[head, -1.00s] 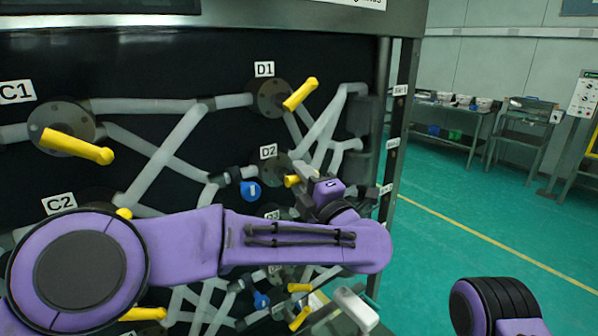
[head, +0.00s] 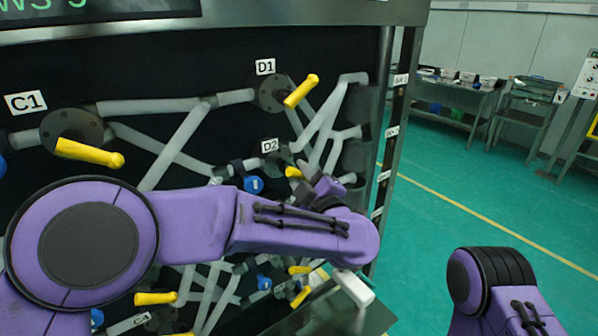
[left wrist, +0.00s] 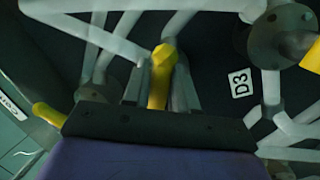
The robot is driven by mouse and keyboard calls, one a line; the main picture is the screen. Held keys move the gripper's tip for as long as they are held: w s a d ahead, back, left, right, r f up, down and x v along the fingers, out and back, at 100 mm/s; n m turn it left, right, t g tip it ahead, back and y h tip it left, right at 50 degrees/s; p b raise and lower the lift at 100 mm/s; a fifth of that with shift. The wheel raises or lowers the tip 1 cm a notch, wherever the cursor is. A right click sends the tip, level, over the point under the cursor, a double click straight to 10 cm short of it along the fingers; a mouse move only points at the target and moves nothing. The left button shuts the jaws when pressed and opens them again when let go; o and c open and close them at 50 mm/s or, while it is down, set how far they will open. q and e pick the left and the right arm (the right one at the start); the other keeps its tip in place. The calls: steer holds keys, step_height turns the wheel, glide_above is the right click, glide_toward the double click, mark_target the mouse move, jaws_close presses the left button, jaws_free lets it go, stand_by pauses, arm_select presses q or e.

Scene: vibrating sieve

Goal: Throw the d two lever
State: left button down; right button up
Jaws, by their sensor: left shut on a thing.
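The D2 label (head: 270,146) is on the dark pipe panel, below D1. The D2 lever (head: 292,172) is yellow and shows only as a short piece beside my left gripper (head: 312,184), whose wrist and fingers hide the rest. In the left wrist view, my left gripper (left wrist: 160,92) is shut on this yellow lever (left wrist: 161,72), with one grey finger on each side of it. My right gripper is out of view; only part of my right arm shows at the lower right.
The D1 lever (head: 301,91) is just above, and the C1 lever (head: 90,153) is at left. A blue part (head: 253,185) is left of D2. Grey pipes cross around the gripper. A D3 label (left wrist: 240,83) shows in the left wrist view. Open green floor (head: 450,210) is at right.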

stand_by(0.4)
arm_select(q)
steer(key=c, duration=1)
jaws_free()
steer(key=shift+a, duration=0.1)
steer(key=shift+c, duration=0.2)
steer(key=shift+s+a+r, duration=0.1)
steer(key=shift+s+r, duration=0.05)
steer(key=shift+s, duration=0.15)
steer(key=r+b+v, duration=0.1)
steer(key=b+v, duration=0.3)
steer(key=v, duration=0.6)
steer(key=shift+s+f, duration=0.2)
steer(key=shift+f, duration=0.3)
